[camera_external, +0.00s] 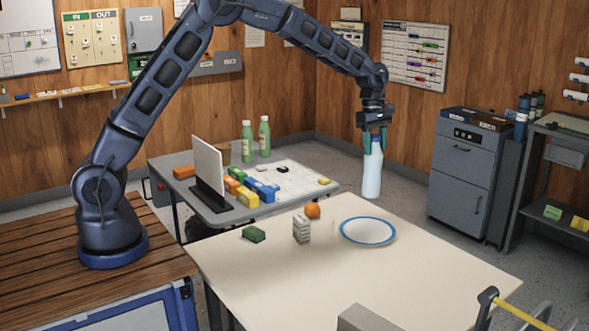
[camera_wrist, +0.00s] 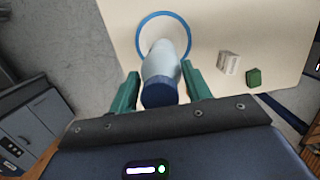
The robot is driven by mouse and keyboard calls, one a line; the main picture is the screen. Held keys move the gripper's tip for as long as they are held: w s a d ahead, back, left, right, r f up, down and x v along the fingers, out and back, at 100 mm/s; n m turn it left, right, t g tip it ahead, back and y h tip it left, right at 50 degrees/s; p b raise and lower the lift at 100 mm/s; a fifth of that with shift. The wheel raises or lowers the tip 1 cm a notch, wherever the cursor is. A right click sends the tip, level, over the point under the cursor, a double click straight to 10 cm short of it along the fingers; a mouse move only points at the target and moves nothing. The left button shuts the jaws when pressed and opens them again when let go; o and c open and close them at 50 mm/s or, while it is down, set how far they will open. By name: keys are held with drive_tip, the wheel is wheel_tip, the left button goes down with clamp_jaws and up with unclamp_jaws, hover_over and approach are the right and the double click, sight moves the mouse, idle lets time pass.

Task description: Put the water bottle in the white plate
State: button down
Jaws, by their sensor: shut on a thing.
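The water bottle (camera_external: 372,172) is pale blue with a dark blue cap and hangs upright in the air in the external view. My gripper (camera_external: 374,135) is shut on it near its top. In the wrist view the bottle (camera_wrist: 162,75) sits between the green fingers of my gripper (camera_wrist: 161,92), its cap toward the camera. The white plate (camera_external: 367,231) has a blue rim and lies on the cream table. It shows behind the bottle in the wrist view (camera_wrist: 146,32), partly hidden by it. The bottle is above the table, apart from the plate.
On the cream table (camera_external: 330,275) are an orange (camera_external: 312,210), a small whitish block (camera_external: 301,228) and a green block (camera_external: 253,234), left of the plate. The table right of the plate is clear. A grey table (camera_external: 222,216) behind holds green bottles (camera_external: 264,136) and colored blocks.

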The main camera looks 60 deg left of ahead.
sight(372, 186)
wheel_tip(372, 186, down, 14)
idle(0.6)
drive_tip(key=shift+f, duration=0.15)
drive_tip(key=c, duration=0.7)
unclamp_jaws()
drive_tip(key=shift+o, duration=0.2)
